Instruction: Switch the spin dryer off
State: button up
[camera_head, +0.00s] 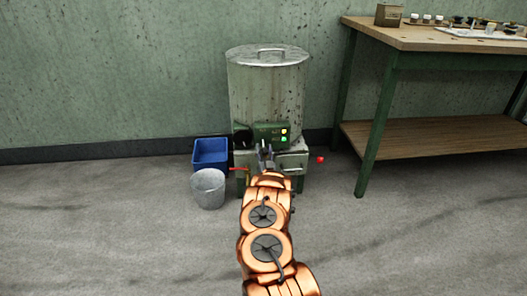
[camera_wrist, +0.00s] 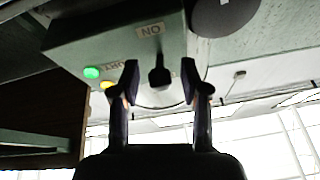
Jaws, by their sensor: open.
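The spin dryer (camera_head: 268,95) is a tall, stained metal drum with a lid, standing against the wall in the head view. Its green control box (camera_head: 268,130) has a yellow and a green light, both lit. In the wrist view the control box (camera_wrist: 120,38) appears upside down, with an "ON" label (camera_wrist: 150,30), the green light (camera_wrist: 91,73) and part of the yellow one. A dark switch lever (camera_wrist: 160,72) shows between my fingertips. My gripper (camera_wrist: 160,82) is open, one finger on each side of the lever; I cannot tell whether either touches it. It also shows before the box (camera_head: 265,152).
A wooden workbench (camera_head: 430,38) with small items stands at the right. The floor in front is clear.

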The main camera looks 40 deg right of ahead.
jog(key=shift+x, duration=0.8)
grip_shut()
